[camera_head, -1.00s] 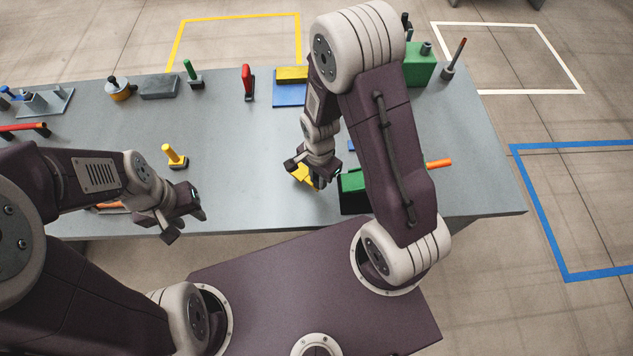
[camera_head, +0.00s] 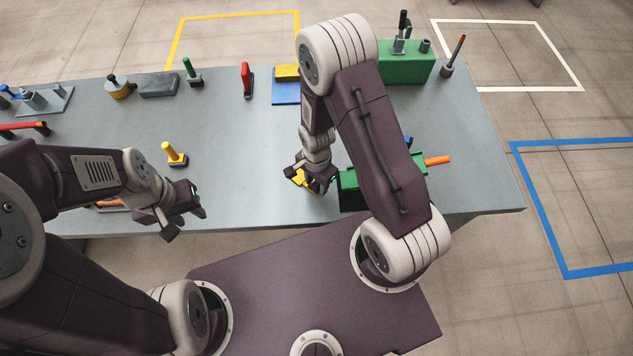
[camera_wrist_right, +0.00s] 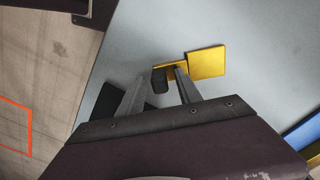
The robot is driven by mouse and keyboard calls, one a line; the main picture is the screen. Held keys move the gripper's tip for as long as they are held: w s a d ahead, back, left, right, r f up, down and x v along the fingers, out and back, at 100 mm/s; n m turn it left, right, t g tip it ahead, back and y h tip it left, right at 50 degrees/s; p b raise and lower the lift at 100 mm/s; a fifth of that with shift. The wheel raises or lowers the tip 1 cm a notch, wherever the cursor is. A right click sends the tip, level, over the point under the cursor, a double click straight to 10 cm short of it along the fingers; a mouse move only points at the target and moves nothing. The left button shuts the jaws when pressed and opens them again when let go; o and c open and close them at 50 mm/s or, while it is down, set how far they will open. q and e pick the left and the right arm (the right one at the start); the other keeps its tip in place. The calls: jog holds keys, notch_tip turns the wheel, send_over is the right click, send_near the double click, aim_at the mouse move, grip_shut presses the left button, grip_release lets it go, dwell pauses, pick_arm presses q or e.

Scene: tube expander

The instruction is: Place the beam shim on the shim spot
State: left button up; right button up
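A yellow flat piece, seemingly the beam shim (camera_head: 299,178), lies low at the table's front under my right gripper (camera_head: 307,180). In the right wrist view the shim (camera_wrist_right: 207,63) has a square plate and a narrower part by the fingertips. My right gripper (camera_wrist_right: 170,77) looks open, its fingers spread close above that narrower part; contact cannot be told. My left gripper (camera_head: 184,218) is open and empty near the front edge. I cannot clearly identify the shim spot; a blue plate (camera_head: 290,98) at the back carries a yellow block (camera_head: 288,72).
A green fixture (camera_head: 349,194) with an orange rod (camera_head: 438,160) stands just right of the right gripper, partly hidden by my arm. A green block (camera_head: 406,70) stands at the back right. A yellow-handled tool (camera_head: 173,152) stands left. The table middle is clear.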

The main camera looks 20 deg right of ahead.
notch_tip(320, 180, up, 12)
jog(key=s+d+r+n+t, duration=0.1)
jog(key=s+d+r+n, duration=0.2)
jog(key=n, duration=0.9)
jog(key=shift+s+d+r, duration=0.2)
jog(key=shift+s+r, duration=0.7)
jog(key=shift+s, duration=0.3)
